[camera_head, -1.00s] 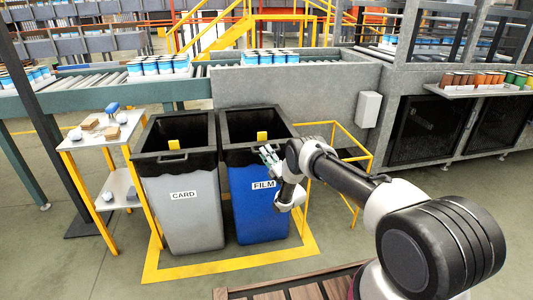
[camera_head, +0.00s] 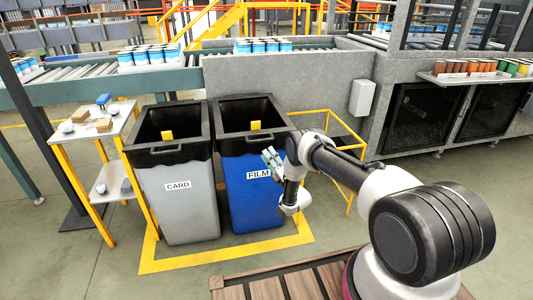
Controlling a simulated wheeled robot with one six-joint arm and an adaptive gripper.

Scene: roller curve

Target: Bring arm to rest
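My arm reaches in from the lower right, bent at the elbow, with the wrist hanging in front of the blue bin's right side. My gripper (camera_head: 270,158) is small in the head view, at the front edge of the blue bin (camera_head: 252,190) marked FILM. I cannot make out whether its fingers are open or closed, and nothing is clearly seen in it. The grey bin (camera_head: 190,205) marked CARD stands to the left of the blue one. Both bins have black rims, and a yellow item shows inside each.
A white two-tier stand (camera_head: 112,128) with small boxes and rolls is at left. Behind the bins runs a roller conveyor (camera_head: 190,78) carrying trays of cans. A yellow rail frame (camera_head: 348,165) stands right of the bins. A slatted wooden deck (camera_head: 262,290) lies in the foreground.

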